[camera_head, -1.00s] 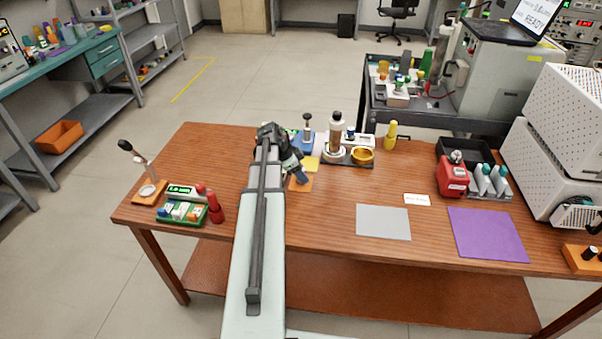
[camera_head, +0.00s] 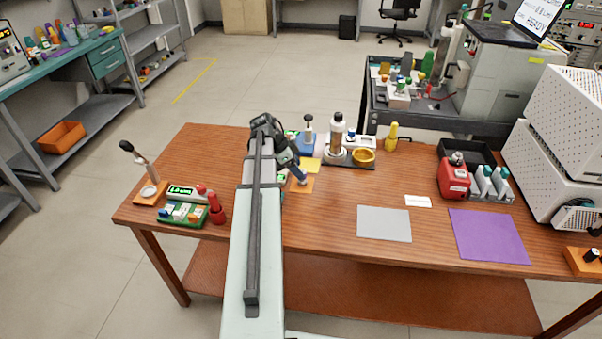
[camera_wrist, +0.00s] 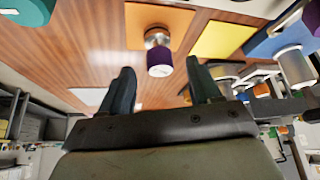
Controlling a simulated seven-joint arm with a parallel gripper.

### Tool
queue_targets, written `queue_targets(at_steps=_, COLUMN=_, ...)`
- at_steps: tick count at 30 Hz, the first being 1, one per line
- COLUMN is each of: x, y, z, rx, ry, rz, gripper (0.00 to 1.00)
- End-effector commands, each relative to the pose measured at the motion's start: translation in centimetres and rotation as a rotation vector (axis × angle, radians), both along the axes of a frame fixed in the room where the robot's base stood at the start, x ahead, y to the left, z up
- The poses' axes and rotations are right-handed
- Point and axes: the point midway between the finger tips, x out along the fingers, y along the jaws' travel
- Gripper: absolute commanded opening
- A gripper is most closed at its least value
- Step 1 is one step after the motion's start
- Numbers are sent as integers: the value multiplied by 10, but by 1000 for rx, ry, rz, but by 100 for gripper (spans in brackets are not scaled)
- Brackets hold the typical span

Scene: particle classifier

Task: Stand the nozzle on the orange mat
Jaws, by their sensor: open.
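The nozzle (camera_wrist: 159,54), with a metallic part and a purple end, is at the orange mat (camera_wrist: 140,25) in the wrist view. Its metallic part meets the mat and its purple end points toward my gripper, so it appears to stand upright. My gripper (camera_wrist: 160,70) is open, its two dark fingers spread on either side of the purple end with clear gaps. In the head view my gripper (camera_head: 296,170) is just above the orange mat (camera_head: 294,188), and the small nozzle (camera_head: 304,182) shows below the fingers.
A yellow mat (camera_wrist: 222,40) lies beside the orange one. Grey (camera_head: 384,223) and purple (camera_head: 488,235) mats lie empty to the right.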

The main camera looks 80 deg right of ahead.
Motion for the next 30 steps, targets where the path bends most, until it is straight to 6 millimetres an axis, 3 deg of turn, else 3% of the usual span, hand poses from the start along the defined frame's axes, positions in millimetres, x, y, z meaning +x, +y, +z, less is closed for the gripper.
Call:
queue_targets(at_steps=6, x=18, y=6, z=34, rx=-2, ry=-1, rz=1, gripper=63)
queue_targets(at_steps=13, x=31, y=11, z=58, rx=-1, ry=0, rz=0, gripper=63)
queue_targets(at_steps=30, x=36, y=14, z=68, rx=1, ry=0, rz=0, gripper=63)
